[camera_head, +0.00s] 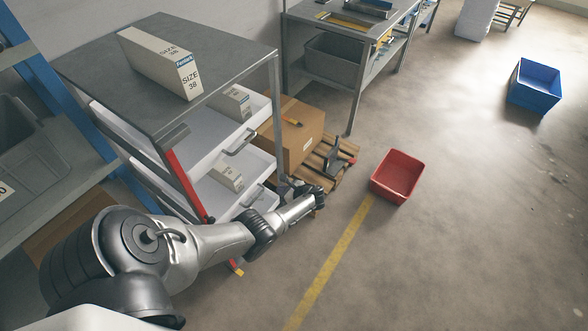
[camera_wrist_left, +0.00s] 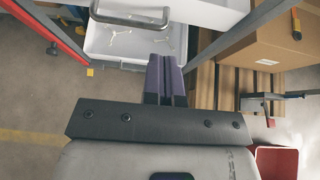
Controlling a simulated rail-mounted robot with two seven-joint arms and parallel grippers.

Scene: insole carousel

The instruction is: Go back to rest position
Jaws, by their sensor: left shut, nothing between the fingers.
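My left arm reaches in from the left in the head view. Its gripper (camera_head: 288,184) is low beside the right side of the drawer cart. In the left wrist view the two purple-padded fingers (camera_wrist_left: 165,76) are pressed together with nothing between them. They point toward a white drawer (camera_wrist_left: 100,42) with a grey handle (camera_wrist_left: 130,18), and appear apart from it. My right gripper is in neither view.
The metal-topped cart (camera_head: 100,75) carries a white "SIZE 38" box (camera_head: 160,62). A cardboard box (camera_head: 290,140) sits on a wooden pallet (camera_head: 325,160) close by the gripper. A red bin (camera_head: 397,176) and blue bin (camera_head: 534,85) stand on open floor to the right.

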